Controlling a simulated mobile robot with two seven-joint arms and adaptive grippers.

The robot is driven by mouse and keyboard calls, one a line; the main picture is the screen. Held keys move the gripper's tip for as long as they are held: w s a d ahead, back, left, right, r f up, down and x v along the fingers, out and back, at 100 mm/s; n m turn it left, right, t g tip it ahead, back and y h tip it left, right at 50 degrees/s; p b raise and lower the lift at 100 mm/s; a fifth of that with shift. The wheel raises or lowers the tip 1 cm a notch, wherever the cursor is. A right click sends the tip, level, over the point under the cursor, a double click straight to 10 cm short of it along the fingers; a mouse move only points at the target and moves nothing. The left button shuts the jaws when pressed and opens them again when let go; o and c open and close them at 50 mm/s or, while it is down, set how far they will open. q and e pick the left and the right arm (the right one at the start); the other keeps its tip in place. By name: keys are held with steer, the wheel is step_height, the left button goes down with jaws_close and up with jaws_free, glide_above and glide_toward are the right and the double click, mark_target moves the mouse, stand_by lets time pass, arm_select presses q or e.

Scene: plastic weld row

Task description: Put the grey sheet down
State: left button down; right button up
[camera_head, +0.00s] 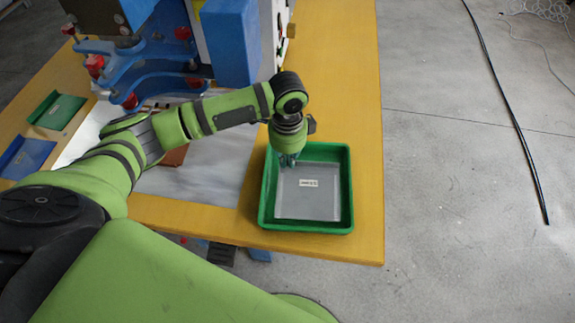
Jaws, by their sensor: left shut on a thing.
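The grey sheet (311,202) is a flat, light grey square with a small white label. It shows within the outline of a green tray (349,193) on the yellow table. My left gripper (288,163) points down over the tray's upper left part and is shut on the sheet's far left edge. I cannot tell whether the sheet touches the tray floor. The fingertips are small and partly hidden by the wrist. My right gripper is not in view.
A blue machine (232,40) with red knobs stands at the back. A green bin (57,111) and a blue bin (26,157) sit at the left. The yellow table (350,90) is bare behind the tray. A black cable lies on the floor at right.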

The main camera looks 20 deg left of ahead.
mark_target(287, 168)
arm_select(q)
steer(key=shift+a+f, duration=0.1)
steer(key=shift+f, duration=1.95)
steer(key=shift+f, duration=0.1)
steer(key=c, duration=1.4)
jaws_free()
step_height(287, 168, up, 12)
steer(key=shift+r, duration=0.15)
